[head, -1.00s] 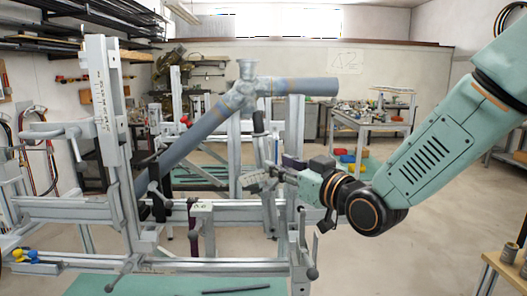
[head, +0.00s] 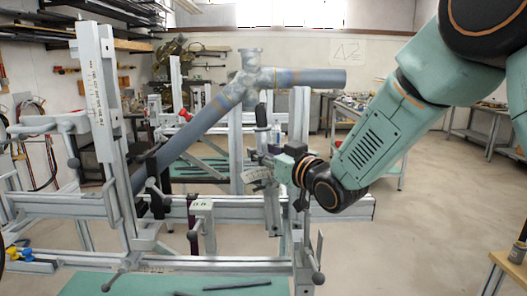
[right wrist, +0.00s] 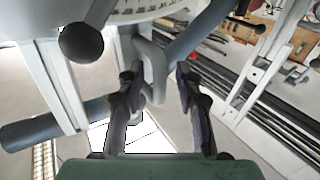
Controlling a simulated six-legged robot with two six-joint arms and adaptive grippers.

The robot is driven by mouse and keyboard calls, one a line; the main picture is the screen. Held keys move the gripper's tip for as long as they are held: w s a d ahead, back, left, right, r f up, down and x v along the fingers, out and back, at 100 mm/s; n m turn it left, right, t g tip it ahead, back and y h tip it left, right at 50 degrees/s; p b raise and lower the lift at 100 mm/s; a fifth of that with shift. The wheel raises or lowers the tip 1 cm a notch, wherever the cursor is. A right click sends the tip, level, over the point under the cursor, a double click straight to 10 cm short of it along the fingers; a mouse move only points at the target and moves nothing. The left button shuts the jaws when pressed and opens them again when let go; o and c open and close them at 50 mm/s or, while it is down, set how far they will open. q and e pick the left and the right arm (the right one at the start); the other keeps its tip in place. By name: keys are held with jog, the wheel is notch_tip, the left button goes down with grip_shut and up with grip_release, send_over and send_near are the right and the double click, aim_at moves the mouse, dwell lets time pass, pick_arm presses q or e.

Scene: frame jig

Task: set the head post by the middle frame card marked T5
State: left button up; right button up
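The grey frame jig (head: 330,207) fills the left and middle of the head view. A pale upright post (head: 301,120) stands near its right end, and another upright with a printed scale (head: 97,90) stands at left. I cannot tell which one is the head post. A pale curved scale plate (head: 258,174) sits below my right gripper (head: 268,158). In the right wrist view this gripper (right wrist: 158,78) is open, with a grey hooked handle (right wrist: 152,65) between its fingers and a gap beside it. I can read no card marked T5. My left gripper is out of view.
A grey-blue tube frame (head: 205,118) rests on the jig. A dark ball knob (right wrist: 81,42) is close to the fingers in the right wrist view. A green mat (head: 140,284) lies low in front. Open floor (head: 420,220) is at right.

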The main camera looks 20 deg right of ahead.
jog(key=shift+s+r, duration=0.3)
jog(key=shift+r, duration=0.05)
jog(key=shift+w+f, duration=0.3)
jog(key=shift+w, duration=0.25)
jog(key=shift+c, duration=1.3)
jog(key=shift+s+r, duration=0.15)
jog(key=shift+s, duration=0.15)
grip_shut()
